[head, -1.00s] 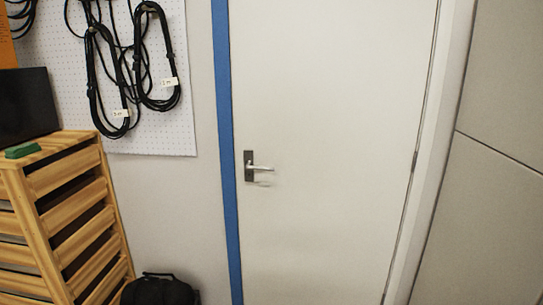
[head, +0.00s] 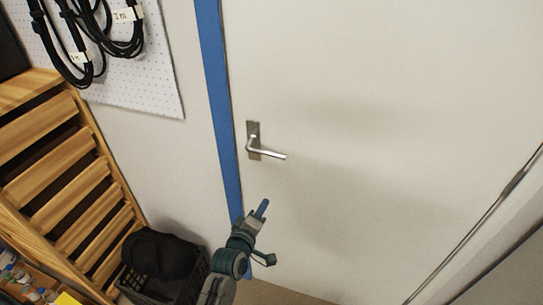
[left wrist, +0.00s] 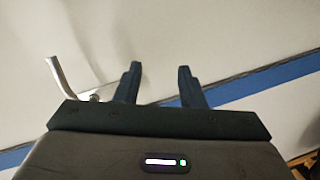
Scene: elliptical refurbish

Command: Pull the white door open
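The white door (head: 390,120) fills the right half of the head view and looks shut. Its metal lever handle (head: 268,154) sits near the door's left edge and points right. My left gripper (head: 265,235) is below the handle, apart from it, with its fingers spread and nothing between them. In the left wrist view, the open fingers (left wrist: 158,72) face the door surface, and the handle (left wrist: 59,77) shows to their left. My right gripper is not in view.
A blue frame strip (head: 214,80) runs along the door's left edge. A wooden slatted rack (head: 65,165) stands at the left. A dark crate (head: 185,280) with a black bag (head: 162,255) sits on the floor beside it. Cables (head: 105,30) hang on a pegboard (head: 150,85).

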